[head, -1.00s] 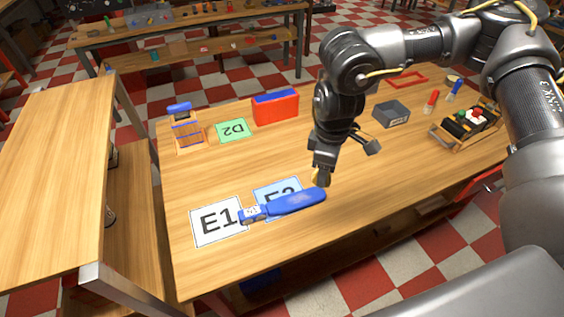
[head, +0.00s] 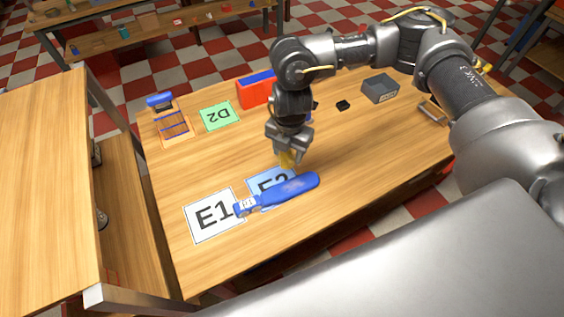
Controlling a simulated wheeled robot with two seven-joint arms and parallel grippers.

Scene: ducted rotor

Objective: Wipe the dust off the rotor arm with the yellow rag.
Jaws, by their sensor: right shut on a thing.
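The blue rotor arm (head: 292,190) lies flat on the wooden table, its broad rounded end to the right and its narrow end by the E1 card. Faint paler patches show on its blue surface; I cannot tell how much is dust. My right gripper (head: 287,153) is shut on the yellow rag (head: 287,160), of which only a small part shows below the fingers. It is just behind the rotor arm, over the blue E2 card; I cannot tell whether the rag touches anything. My left gripper is out of view.
The white E1 card (head: 213,215), blue E2 card (head: 259,181) and green D2 card (head: 219,116) lie on the table (head: 340,215). A red box (head: 253,92), a wooden rack (head: 173,124) and a grey box (head: 380,89) stand farther back. The front right is clear.

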